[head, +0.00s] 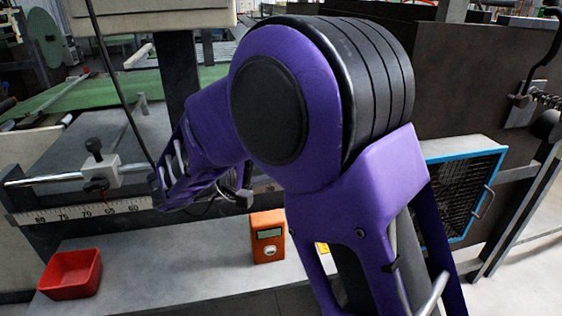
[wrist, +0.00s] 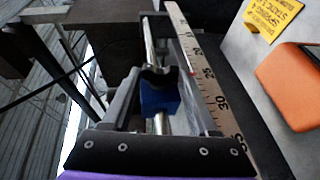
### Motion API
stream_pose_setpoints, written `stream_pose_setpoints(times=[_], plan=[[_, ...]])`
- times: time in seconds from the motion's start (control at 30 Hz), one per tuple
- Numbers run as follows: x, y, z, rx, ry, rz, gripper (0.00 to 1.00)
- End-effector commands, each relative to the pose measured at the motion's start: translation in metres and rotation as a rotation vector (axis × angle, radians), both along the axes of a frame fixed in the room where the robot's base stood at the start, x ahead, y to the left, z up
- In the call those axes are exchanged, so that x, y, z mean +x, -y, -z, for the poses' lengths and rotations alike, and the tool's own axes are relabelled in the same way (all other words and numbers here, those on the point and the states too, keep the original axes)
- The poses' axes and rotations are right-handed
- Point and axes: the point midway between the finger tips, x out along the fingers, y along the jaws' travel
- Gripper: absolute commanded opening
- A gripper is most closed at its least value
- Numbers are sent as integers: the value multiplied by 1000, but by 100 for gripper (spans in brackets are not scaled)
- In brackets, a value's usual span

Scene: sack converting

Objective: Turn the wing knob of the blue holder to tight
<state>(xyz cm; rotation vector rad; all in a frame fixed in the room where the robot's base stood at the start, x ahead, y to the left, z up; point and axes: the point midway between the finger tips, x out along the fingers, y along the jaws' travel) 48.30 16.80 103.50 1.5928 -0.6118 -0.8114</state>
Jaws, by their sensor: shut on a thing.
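The blue holder (wrist: 159,99) sits on a steel rail in the wrist view, between my fingers in the picture. Its black wing knob (wrist: 157,76) is at the fingertips. My gripper (wrist: 158,69) is shut on the wing knob; the exact contact is dark and hard to see. In the head view my gripper (head: 168,181) is at the rail, and my purple arm hides the blue holder. How tight the knob is cannot be told.
A pale holder with a black knob (head: 99,168) sits left on the rail, above a numbered scale (head: 85,212). A red bin (head: 71,274) and an orange meter (head: 268,238) stand on the ledge below. A yellow label (wrist: 270,17) lies near the meter.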

Motion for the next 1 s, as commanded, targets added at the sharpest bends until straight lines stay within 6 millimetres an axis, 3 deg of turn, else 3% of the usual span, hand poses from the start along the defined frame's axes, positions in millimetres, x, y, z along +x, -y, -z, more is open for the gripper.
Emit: stream_pose_setpoints(times=[0.57, 0.6, 0.73, 1.0], plan=[[0, 1, 1, -32, 7, 4, 4], [0, 1, 1, -32, 7, 4, 65], [0, 1, 1, -31, 7, 3, 89], [0, 0, 1, -31, 8, 2, 90]])
